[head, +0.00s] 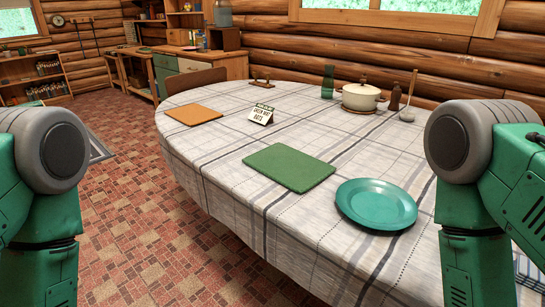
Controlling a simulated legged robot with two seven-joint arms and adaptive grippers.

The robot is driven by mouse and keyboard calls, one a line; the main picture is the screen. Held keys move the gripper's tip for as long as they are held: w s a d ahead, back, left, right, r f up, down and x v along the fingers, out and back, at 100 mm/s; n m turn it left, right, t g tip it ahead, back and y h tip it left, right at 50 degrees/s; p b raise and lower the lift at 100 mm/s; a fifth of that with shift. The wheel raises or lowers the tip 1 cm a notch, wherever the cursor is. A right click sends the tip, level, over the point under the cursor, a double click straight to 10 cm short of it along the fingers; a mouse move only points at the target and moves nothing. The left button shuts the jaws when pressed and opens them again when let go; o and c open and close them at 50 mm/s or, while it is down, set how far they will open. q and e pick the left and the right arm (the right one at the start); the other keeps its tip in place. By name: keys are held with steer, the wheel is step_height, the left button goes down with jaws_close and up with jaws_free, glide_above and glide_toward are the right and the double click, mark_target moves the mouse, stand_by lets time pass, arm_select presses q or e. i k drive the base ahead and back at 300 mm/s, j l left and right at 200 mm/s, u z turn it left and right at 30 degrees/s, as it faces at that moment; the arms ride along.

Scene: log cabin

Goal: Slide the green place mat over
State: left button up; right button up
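The green place mat (289,168) lies flat on the table's checked cloth, near the middle of the head view. A teal plate (376,203) lies to its right and nearer me, apart from it. An orange mat (193,115) lies farther back on the left. My left and right arms show at the two sides of the picture, but both grippers are out of view.
The oval table (230,155) has a white and grey checked cloth. A small sign (261,114) stands behind the green mat. A lidded pot (361,97), a green vase (327,83) and a ladle (409,100) are at the back. Cloth left of the mat is clear.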

mark_target(295, 169)
steer(key=k+l+u, duration=0.2)
steer(key=l+u, duration=0.25)
steer(key=k+l+u, duration=0.25)
steer(key=u, duration=0.15)
